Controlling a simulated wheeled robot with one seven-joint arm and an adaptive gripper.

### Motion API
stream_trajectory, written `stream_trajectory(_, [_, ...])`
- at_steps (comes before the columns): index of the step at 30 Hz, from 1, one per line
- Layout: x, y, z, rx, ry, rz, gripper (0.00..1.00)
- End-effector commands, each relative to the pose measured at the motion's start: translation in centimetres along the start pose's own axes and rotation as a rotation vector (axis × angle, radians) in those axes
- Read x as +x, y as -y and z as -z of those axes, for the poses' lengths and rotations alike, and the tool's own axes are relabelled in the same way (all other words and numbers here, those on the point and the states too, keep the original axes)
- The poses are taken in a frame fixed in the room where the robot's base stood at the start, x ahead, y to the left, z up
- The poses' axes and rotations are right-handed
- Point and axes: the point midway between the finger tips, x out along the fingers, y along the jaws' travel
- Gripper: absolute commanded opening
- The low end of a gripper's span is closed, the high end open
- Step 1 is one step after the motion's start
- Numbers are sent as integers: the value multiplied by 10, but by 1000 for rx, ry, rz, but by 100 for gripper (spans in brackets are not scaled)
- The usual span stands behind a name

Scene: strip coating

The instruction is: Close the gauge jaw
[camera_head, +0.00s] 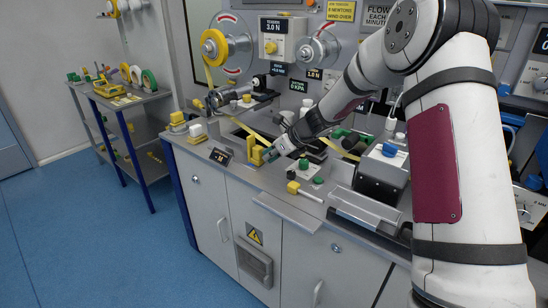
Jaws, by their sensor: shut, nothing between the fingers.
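A yellow upright part (256,153), which looks like the gauge jaw, stands at the front edge of the bench beside the yellow strip. Whether the jaw is open or closed is too small to tell. My gripper (271,153) is at the end of my arm, just right of the yellow part. It is shut with nothing held. It is very close to the part, but I cannot tell whether they touch. My gripper hides some of the bench behind it. The yellow strip (250,130) runs diagonally across the bench behind the part.
A small dark display (221,156) stands left of the yellow part. A yellow-ended handle (294,187) and green buttons (304,164) lie to the right. A yellow tape reel (214,47) hangs on the back panel. A grey cart (130,102) stands at left; blue floor is clear.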

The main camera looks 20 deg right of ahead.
Motion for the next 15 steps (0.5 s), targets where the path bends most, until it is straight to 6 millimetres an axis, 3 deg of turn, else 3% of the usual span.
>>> stream_trajectory(8, [1,0,-2,0,0,0,0])
stream_trajectory(15, [25,-2,-28,-2,1,-2,0])
